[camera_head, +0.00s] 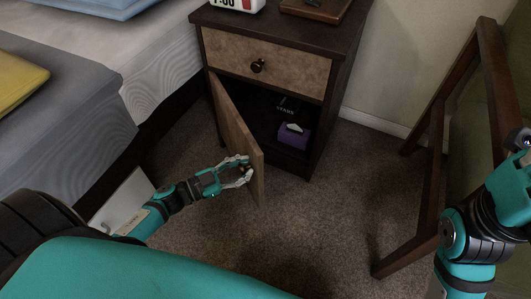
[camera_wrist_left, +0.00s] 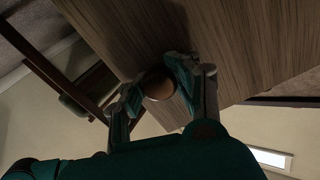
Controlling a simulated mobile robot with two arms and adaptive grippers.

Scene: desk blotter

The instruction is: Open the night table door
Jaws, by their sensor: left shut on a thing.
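The night table (camera_head: 343,64) stands against the wall, dark wood with a lighter drawer front. Its door (camera_head: 236,137) is hinged on the left and stands wide open, swung out toward me. My left gripper (camera_head: 246,172) is at the door's outer face near its free edge, shut on the round door knob. In the left wrist view the knob (camera_wrist_left: 158,83) sits between the two fingers of the gripper (camera_wrist_left: 157,88), against the wood-grained door (camera_wrist_left: 215,40). My right arm shows at the right edge, but its fingers are not clearly in view.
Inside the night table are a purple tissue box (camera_head: 294,134) and a dark item. The drawer (camera_head: 265,63) is shut. A bed (camera_head: 60,105) stands at left, a leaning wooden frame (camera_head: 437,130) at right. Carpet (camera_head: 320,215) in front is clear.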

